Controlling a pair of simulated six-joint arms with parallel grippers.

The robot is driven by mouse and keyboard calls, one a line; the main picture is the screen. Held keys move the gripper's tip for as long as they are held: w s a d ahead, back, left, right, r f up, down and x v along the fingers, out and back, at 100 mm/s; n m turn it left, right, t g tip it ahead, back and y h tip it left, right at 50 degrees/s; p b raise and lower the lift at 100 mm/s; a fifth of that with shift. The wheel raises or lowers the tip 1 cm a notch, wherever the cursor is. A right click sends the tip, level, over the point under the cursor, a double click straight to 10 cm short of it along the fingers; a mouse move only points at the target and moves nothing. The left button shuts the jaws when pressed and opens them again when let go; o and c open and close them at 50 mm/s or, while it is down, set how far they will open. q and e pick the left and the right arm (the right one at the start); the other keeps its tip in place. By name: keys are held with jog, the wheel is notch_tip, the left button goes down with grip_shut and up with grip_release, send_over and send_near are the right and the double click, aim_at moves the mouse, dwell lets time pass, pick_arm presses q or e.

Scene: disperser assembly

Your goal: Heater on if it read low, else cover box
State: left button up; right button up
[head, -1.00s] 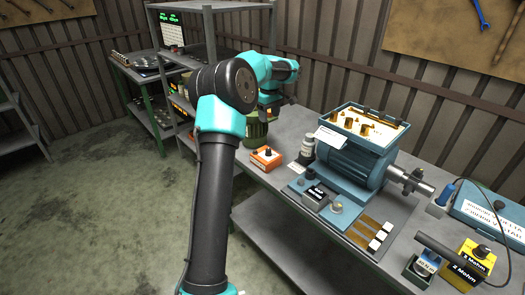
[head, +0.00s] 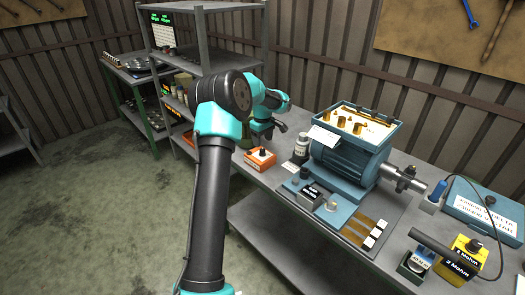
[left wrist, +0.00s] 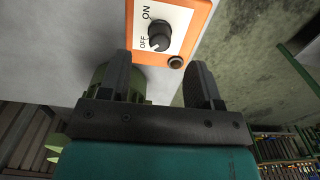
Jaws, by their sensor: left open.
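The heater switch is an orange box (head: 262,158) with a white face and black knob on the bench. In the left wrist view the box (left wrist: 195,18) shows ON and OFF marks, and its knob (left wrist: 160,36) has its white pointer low on the OFF side. A small lamp below the knob looks dark. My left gripper (head: 268,133) is just above and behind the box. In the left wrist view its jaws (left wrist: 160,85) are apart and empty, short of the knob. The blue motor (head: 342,160) has an open terminal box (head: 386,138) on top. My right gripper does not show.
A blue labelled lid-like box (head: 465,200) lies on the bench at right. A shelf rack (head: 205,60) stands behind.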

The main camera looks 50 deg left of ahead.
aim_at(263, 149)
pick_arm(q)
notch_tip(263, 149, down, 6)
jog(key=shift+r, duration=0.1)
dwell(0.4)
jog(key=c, duration=0.9)
